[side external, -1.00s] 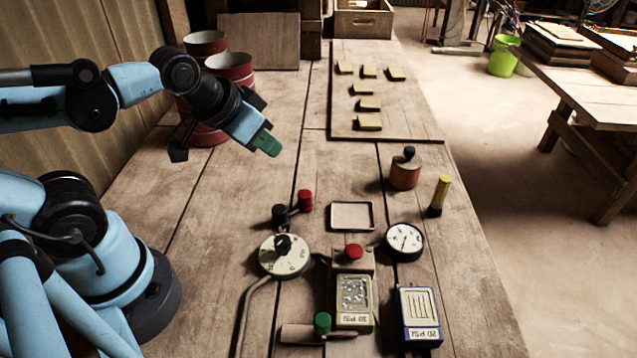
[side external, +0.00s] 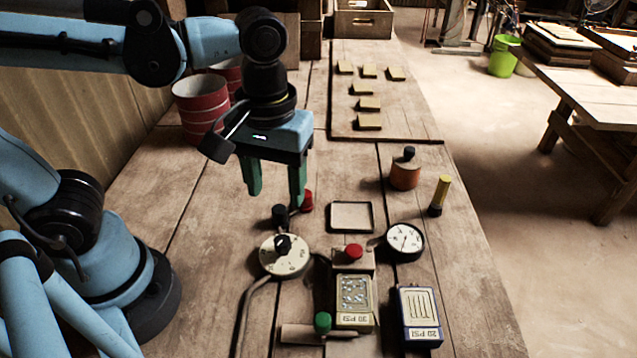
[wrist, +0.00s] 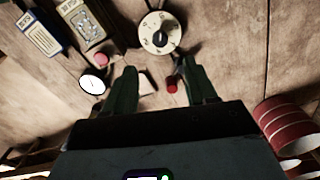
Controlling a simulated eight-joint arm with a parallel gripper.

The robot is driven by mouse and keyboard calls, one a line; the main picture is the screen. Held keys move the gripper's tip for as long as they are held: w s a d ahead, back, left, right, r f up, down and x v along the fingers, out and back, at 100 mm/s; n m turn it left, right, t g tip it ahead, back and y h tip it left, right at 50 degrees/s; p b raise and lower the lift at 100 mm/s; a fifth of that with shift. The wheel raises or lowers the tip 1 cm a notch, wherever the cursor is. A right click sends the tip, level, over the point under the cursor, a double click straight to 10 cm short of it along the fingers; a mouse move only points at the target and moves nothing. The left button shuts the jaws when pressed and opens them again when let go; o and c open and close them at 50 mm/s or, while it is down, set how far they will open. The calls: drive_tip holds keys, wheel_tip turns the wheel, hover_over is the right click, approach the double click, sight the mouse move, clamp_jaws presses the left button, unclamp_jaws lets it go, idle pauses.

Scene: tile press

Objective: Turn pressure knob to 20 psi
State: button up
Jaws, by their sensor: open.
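The pressure knob is a black knob (side external: 283,243) on a round cream dial (side external: 296,263) at the front centre of the bench. In the wrist view the dial (wrist: 150,37) shows near the top, beyond my fingertips. My gripper (side external: 275,202) is open and empty, pointing down above the bench, behind the dial. Its green fingers also show in the wrist view (wrist: 158,72). A round white gauge (side external: 404,241) stands right of the dial. A block labelled 20 PSI (side external: 419,318) and one labelled 30 PSI (side external: 353,302) lie in front. The knob's exact setting is too small to read.
A red button (side external: 353,251) sits between dial and gauge. Black (side external: 280,215) and red (side external: 307,201) knobs stand just behind the dial, close to my fingers. A small empty tray (side external: 351,217), an orange cylinder (side external: 405,174) and a yellow-handled tool (side external: 440,195) are to the right.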

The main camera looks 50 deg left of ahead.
sight(282, 240)
drive_tip(key=shift+f, duration=5.6)
clamp_jaws()
drive_tip(key=m, duration=0.5)
drive_tip(key=shift+m, duration=0.4)
drive_tip(key=m, duration=0.5)
drive_tip(key=shift+m, duration=0.4)
